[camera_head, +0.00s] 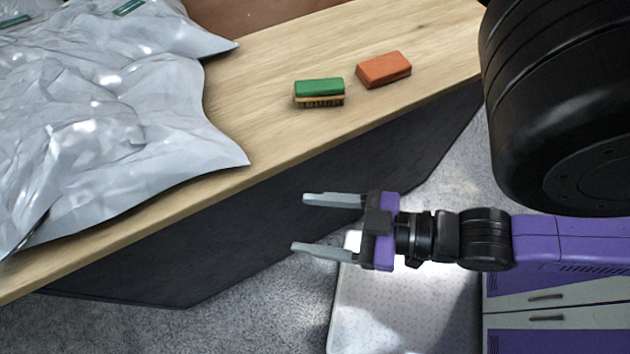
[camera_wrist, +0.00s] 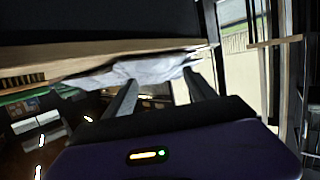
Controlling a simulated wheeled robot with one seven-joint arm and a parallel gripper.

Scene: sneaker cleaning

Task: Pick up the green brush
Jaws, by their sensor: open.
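The green brush (camera_head: 319,88) lies on the wooden table, with its green top up and its bristles down on the wood. It sits near the table's front edge, left of an orange block. My gripper (camera_head: 300,223) is open and empty in front of the table, with its fingers pointing left. In the head view it appears below the brush and clear of it. In the wrist view my two fingers (camera_wrist: 160,88) stand apart with nothing between them.
The orange block (camera_head: 383,69) lies close to the right of the brush. Large silvery plastic bags (camera_head: 110,110) cover the left of the wooden table (camera_head: 270,140). The table's front edge lies between my gripper and the brush.

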